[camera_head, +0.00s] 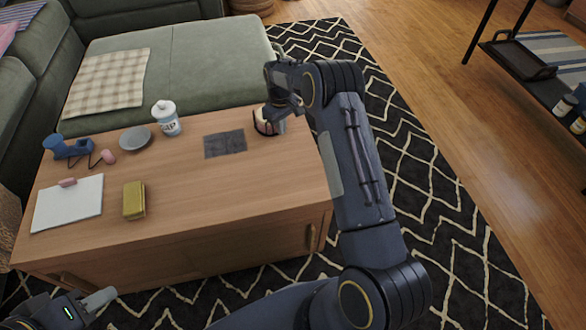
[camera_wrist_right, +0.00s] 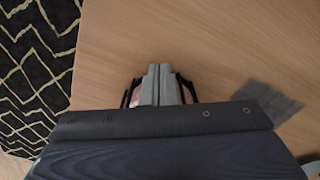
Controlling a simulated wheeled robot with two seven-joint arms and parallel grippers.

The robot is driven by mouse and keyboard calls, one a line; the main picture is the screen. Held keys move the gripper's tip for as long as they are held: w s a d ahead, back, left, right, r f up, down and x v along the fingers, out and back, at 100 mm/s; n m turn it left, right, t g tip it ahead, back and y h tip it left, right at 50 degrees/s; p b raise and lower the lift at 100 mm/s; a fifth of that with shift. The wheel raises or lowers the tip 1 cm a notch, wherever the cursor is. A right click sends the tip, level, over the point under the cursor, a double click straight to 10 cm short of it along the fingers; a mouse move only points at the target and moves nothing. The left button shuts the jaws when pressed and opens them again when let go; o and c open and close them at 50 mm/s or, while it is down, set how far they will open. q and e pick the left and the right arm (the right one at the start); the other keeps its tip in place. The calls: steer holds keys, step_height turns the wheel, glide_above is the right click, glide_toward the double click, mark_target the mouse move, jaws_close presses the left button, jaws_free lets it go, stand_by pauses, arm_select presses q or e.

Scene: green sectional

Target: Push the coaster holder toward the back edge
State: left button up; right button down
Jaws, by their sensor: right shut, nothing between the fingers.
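The coaster holder (camera_head: 262,123), dark-framed with pale pinkish coasters, stands at the right end of the wooden table, partly hidden by my right arm. In the right wrist view its black frame (camera_wrist_right: 188,88) and pinkish contents show on both sides of my fingers. My right gripper (camera_wrist_right: 159,70) is shut and empty, over or against the holder; I cannot tell whether they touch. In the head view its grey fingers (camera_head: 282,125) are beside the holder. My left gripper (camera_head: 100,298) is at the bottom left, off the table's front edge; its opening is unclear.
The green sofa (camera_head: 195,65) adjoins the back edge.

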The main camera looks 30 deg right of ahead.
step_height(320, 180, up, 8)
steer(key=s+p, duration=0.2)
steer(key=p, duration=0.3)
steer(key=shift+a+r, duration=0.2)
steer(key=shift+r, duration=0.1)
stand_by(0.5)
steer(key=s+a+r+m+t+y, duration=0.2)
steer(key=s+r+m+t+y, duration=0.1)
steer(key=s+r, duration=1.55)
steer(key=s+a+r+m+t, duration=0.1)
steer(key=s+a, duration=0.3)
steer(key=s, duration=0.6)
steer(key=s+a+r+m+t, duration=0.1)
steer(key=s+a+t, duration=0.15)
steer(key=s, duration=0.65)
step_height(320, 180, up, 22)
steer(key=p, duration=2.3)
steer(key=shift+s+a+r+g+y, duration=0.15)
steer(key=shift+s+a+g+y, duration=0.05)
steer(key=shift+a+g+y, duration=0.2)
